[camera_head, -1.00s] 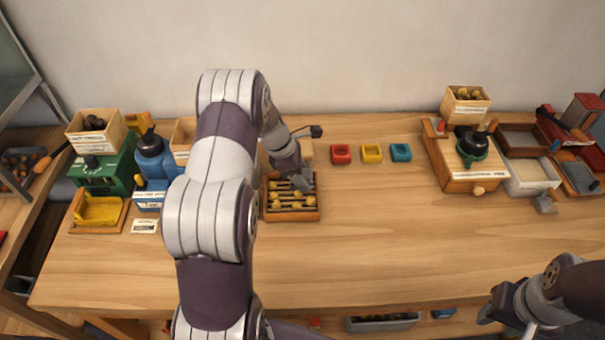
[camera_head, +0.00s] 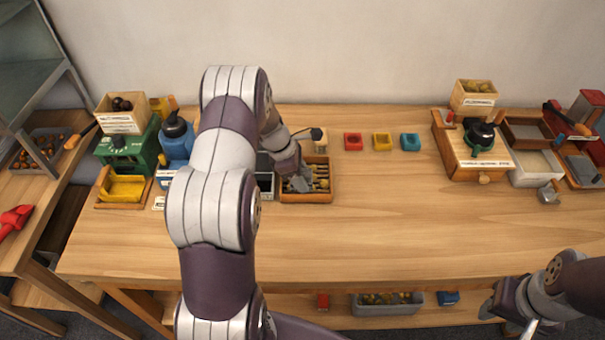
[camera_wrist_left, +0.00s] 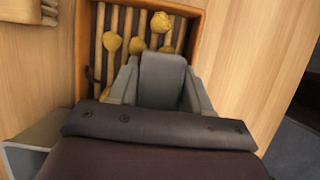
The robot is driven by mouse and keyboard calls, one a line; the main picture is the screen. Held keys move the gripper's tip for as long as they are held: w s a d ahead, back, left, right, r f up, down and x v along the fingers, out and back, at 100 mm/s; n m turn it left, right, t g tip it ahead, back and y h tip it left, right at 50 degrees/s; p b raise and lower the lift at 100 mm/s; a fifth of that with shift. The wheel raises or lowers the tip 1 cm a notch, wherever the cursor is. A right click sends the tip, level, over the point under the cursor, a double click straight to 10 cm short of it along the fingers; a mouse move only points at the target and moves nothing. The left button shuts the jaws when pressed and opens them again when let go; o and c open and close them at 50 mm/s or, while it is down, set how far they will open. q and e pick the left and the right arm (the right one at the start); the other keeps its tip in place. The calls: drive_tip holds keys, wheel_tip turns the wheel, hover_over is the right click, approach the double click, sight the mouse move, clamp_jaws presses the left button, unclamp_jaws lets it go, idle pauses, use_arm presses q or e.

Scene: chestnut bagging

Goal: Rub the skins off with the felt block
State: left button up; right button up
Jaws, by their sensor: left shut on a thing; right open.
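A wooden tray (camera_head: 306,198) with dark slats stands on the bench near the middle. In the left wrist view, several yellow-tan peeled-looking chestnuts (camera_wrist_left: 158,22) lie on the slats of this tray (camera_wrist_left: 198,38). My left gripper (camera_head: 298,182) is over the tray, shut on a grey block (camera_wrist_left: 162,75), which looks like the felt block. Its underside is hidden, so I cannot tell whether it touches the nuts. My right gripper (camera_head: 508,308) is open and empty at the lower right, in front of the bench.
Red (camera_head: 353,141), yellow (camera_head: 382,141) and teal (camera_head: 410,141) small trays stand behind and to the right. A wooden box (camera_head: 470,150) is at the right. The bench's front middle is clear.

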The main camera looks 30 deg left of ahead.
use_arm(q)
drive_tip(key=shift+s+a+r+p, duration=0.15)
drive_tip(key=shift+a+p, duration=0.05)
drive_tip(key=shift+a, duration=0.3)
drive_tip(key=shift+s+a+r+p, duration=0.15)
drive_tip(key=shift+a, duration=0.35)
drive_tip(key=shift+p+v, duration=0.5)
drive_tip(key=shift+v, duration=0.3)
drive_tip(key=r+p, duration=0.1)
drive_tip(key=d+r+p, duration=0.1)
drive_tip(key=shift+w+d+r, duration=0.1)
drive_tip(key=shift+w+r, duration=0.05)
drive_tip(key=shift+r, duration=0.15)
drive_tip(key=shift+p+v, duration=1.05)
drive_tip(key=shift+w+r+p, duration=0.2)
drive_tip(key=shift+r+p, duration=0.1)
drive_tip(key=shift+r, duration=0.1)
drive_tip(key=shift+d+r+p, duration=0.2)
drive_tip(key=shift+r+p, duration=0.1)
drive_tip(key=shift+r, duration=0.1)
use_arm(e)
wheel_tip(320, 180, up, 7)
drive_tip(key=w+a, duration=0.1)
use_arm(q)
drive_tip(key=shift+a+f, duration=0.1)
use_arm(e)
drive_tip(key=shift+a, duration=0.1)
